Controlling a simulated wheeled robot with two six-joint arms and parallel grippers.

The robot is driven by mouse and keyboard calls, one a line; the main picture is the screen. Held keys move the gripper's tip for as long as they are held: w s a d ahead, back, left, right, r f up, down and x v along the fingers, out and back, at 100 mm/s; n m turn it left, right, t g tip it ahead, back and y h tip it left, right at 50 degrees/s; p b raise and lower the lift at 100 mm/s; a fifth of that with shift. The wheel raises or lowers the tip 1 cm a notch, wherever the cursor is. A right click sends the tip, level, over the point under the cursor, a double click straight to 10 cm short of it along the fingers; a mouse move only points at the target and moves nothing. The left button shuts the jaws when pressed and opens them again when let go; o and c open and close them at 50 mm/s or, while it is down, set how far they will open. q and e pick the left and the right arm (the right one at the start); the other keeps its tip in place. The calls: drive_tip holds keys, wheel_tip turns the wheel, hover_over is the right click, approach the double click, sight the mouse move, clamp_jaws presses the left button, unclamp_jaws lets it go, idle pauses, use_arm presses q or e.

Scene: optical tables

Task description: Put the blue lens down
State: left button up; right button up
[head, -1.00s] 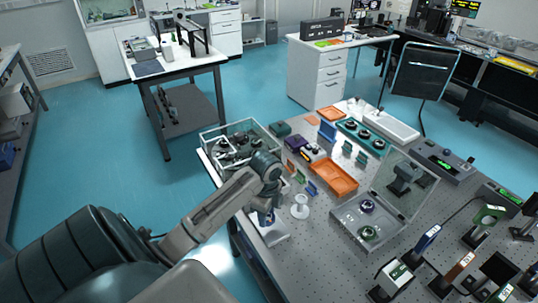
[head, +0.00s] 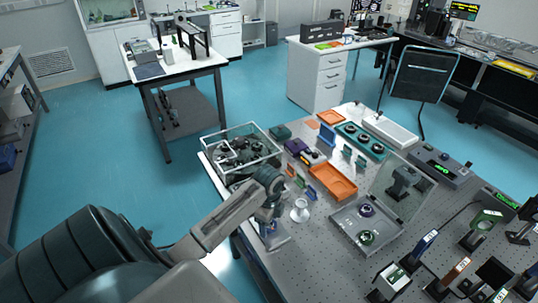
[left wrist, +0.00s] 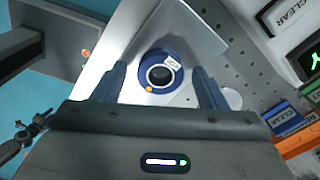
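The blue lens (left wrist: 160,72) is a dark blue ring with a dark round centre and a small white label. In the left wrist view it appears over a pale silver plate (left wrist: 195,35), between my left gripper's two fingers (left wrist: 160,84), with a gap on each side. In the head view the lens (head: 268,229) shows as a small blue spot over the plate (head: 277,241), below my left gripper (head: 265,215). The wrist partly hides it there. I cannot tell its exact height above the plate. My right gripper is in neither view.
A white spool-shaped stand (head: 300,212) is just right of the plate. A clear-walled box (head: 278,158) stands behind it, and an orange tray (head: 350,193) lies farther right. An open clear-lidded case (head: 349,238) is to the right. The table's left edge is close.

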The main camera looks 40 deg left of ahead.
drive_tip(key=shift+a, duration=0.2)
use_arm(q)
drive_tip(key=shift+r, duration=0.25)
wheel_tip(320, 180, up, 6)
drive_tip(key=b, duration=0.2)
drive_tip(key=shift+a+r+b, duration=0.1)
drive_tip(key=shift+r+b, duration=0.05)
drive_tip(key=shift+b, duration=0.15)
wheel_tip(320, 180, up, 6)
drive_tip(key=p, duration=0.4)
drive_tip(key=shift+f+p, duration=0.25)
drive_tip(key=shift+p, duration=0.15)
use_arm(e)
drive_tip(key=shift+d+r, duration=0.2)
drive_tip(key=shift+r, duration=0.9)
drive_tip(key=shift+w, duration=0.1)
